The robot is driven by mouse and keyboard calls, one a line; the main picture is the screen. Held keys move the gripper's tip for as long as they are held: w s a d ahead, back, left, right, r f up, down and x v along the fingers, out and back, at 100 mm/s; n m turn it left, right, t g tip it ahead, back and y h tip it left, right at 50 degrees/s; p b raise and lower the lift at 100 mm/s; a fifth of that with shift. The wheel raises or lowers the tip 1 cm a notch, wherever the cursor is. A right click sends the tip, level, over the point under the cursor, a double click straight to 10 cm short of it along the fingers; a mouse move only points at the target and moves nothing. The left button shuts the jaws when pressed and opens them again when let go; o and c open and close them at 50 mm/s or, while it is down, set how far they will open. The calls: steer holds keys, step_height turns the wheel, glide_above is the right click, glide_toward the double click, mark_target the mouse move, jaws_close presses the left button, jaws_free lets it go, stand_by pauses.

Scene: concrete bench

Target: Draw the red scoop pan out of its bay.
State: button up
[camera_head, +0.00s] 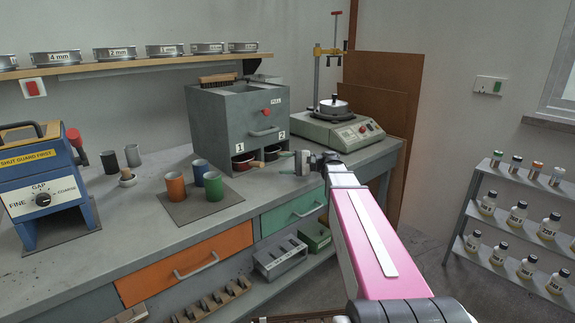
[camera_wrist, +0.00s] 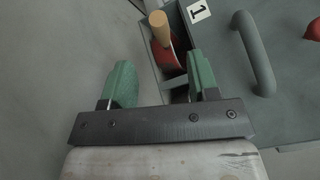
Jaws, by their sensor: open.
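The red scoop pan (camera_wrist: 178,57) sits in bay 1 of the grey cabinet (camera_head: 222,117), low at its front. Its tan handle (camera_wrist: 160,27) sticks out of the bay in the wrist view. In the head view a little of the red pan (camera_head: 243,165) shows in the left bay. My gripper (camera_head: 293,163) is in front of the cabinet, to the right of bay 1. In the wrist view its green fingers (camera_wrist: 162,80) are open and empty. The pan and handle appear ahead of the gap between them, with one finger overlapping the bay's edge.
A second bay, marked 2, holds a dark pan (camera_head: 271,153). A grey bar handle (camera_head: 263,131) and a red knob (camera_head: 266,111) stick out from the cabinet front. Several coloured cups stand on a mat (camera_head: 179,209) to the left. A sieve shaker (camera_head: 337,127) stands at the right.

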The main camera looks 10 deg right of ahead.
mark_target(259, 165)
steer(key=a, duration=0.9)
steer(key=shift+w+a, duration=0.1)
steer(key=shift+a, duration=0.3)
jaws_close()
